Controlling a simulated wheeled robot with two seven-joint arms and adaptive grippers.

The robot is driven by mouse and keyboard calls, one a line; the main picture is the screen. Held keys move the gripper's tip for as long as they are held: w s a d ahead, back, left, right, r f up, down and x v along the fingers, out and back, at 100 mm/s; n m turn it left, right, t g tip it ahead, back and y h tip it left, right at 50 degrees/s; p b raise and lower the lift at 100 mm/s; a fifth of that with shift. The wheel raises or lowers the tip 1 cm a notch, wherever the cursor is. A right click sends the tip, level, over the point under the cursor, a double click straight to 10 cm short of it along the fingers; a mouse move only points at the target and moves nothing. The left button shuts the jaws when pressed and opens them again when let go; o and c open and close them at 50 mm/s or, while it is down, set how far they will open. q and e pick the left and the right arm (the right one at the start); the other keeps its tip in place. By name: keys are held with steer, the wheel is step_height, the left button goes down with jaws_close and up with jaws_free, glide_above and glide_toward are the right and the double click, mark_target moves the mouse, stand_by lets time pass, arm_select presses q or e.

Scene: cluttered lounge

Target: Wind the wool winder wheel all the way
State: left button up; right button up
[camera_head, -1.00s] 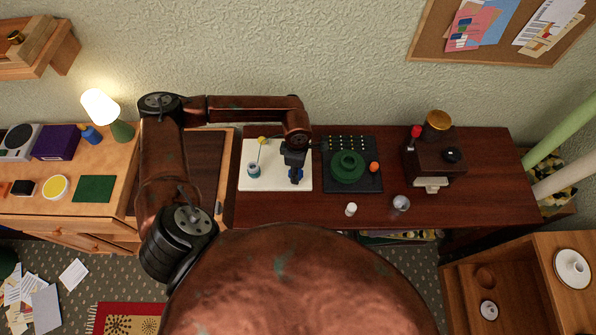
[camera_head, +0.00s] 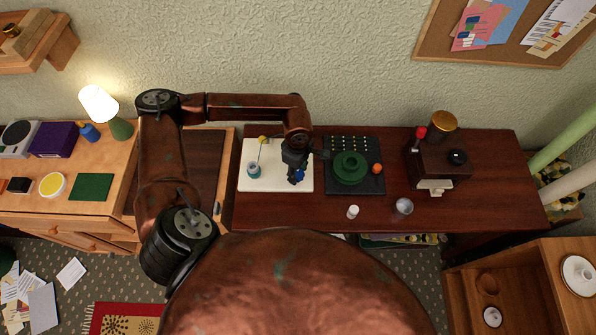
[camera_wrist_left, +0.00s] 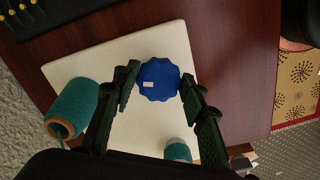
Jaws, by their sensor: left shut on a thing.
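The wool winder is a white board (camera_head: 275,186) on the dark table. In the left wrist view the scalloped blue wheel (camera_wrist_left: 160,78), with a small white mark, sits between my fingers. My left gripper (camera_head: 295,172) is over the right part of the board, shut on the wheel. In the left wrist view a large teal cone (camera_wrist_left: 72,108) lies left of the fingers, and a second teal piece (camera_wrist_left: 178,152) shows partly below. My right gripper is not in view.
A black board (camera_head: 368,187) with a green ring-shaped object (camera_head: 350,167) and an orange ball (camera_head: 377,169) is close on the right. A white cylinder (camera_head: 353,211) and a glass (camera_head: 403,206) stand near the table's front edge. A dark machine (camera_head: 438,168) stands farther right.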

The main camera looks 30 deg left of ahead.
mark_target(298, 173)
arm_select(q)
steer(key=o, duration=1.2)
steer(key=shift+c, duration=0.2)
step_height(298, 173, up, 12)
